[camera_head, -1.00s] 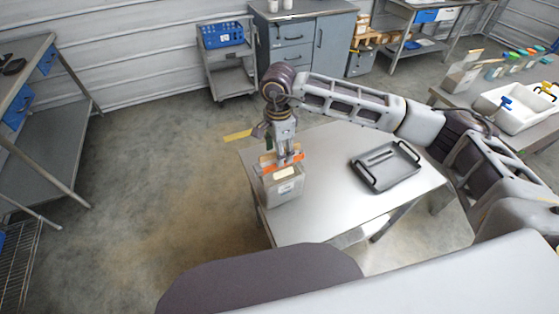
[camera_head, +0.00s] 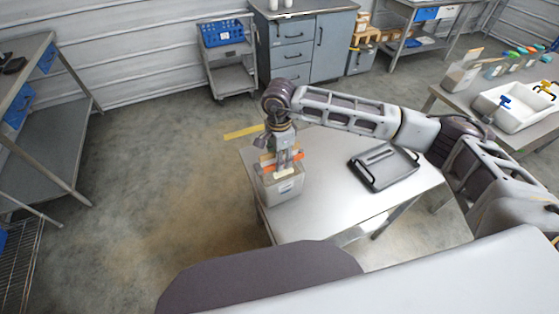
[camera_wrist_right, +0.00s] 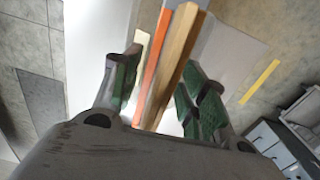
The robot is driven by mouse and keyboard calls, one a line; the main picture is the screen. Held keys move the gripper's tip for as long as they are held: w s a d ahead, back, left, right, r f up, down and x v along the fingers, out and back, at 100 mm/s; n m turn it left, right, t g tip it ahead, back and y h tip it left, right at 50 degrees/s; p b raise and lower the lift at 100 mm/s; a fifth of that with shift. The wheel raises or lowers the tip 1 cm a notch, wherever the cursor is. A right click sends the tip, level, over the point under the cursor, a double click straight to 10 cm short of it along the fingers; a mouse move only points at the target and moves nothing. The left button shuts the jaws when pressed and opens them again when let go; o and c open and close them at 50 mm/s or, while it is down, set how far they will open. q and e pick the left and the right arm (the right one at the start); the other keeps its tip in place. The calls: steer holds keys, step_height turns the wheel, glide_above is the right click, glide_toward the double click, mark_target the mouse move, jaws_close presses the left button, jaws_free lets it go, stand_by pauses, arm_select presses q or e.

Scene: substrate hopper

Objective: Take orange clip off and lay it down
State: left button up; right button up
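The orange clip (camera_head: 298,156) is a straight bar across the top of a grey bag-like container (camera_head: 283,188) with a white label, at the near left corner of the steel table. It also shows in the right wrist view (camera_wrist_right: 152,75), beside a tan strip (camera_wrist_right: 178,62). My right gripper (camera_head: 282,160) points down over the container top, its fingers partly covering the clip. In the wrist view its green-padded fingers are apart, one on each side of the clip and strip, with a gap to the left finger. My left gripper is not in view.
A grey tray (camera_head: 384,166) with black handles lies on the right part of the steel table (camera_head: 330,205). Bare tabletop lies between container and tray. A side bench (camera_head: 470,98) at right holds a white bin (camera_head: 520,108) and several small items.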

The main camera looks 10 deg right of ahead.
steer(key=c, duration=0.6)
steer(key=shift+r, duration=0.15)
steer(key=shift+c, duration=0.2)
step_height(320, 180, up, 8)
steer(key=shift+r+b, duration=0.1)
steer(key=shift+b, duration=0.7)
steer(key=shift+r, duration=0.75)
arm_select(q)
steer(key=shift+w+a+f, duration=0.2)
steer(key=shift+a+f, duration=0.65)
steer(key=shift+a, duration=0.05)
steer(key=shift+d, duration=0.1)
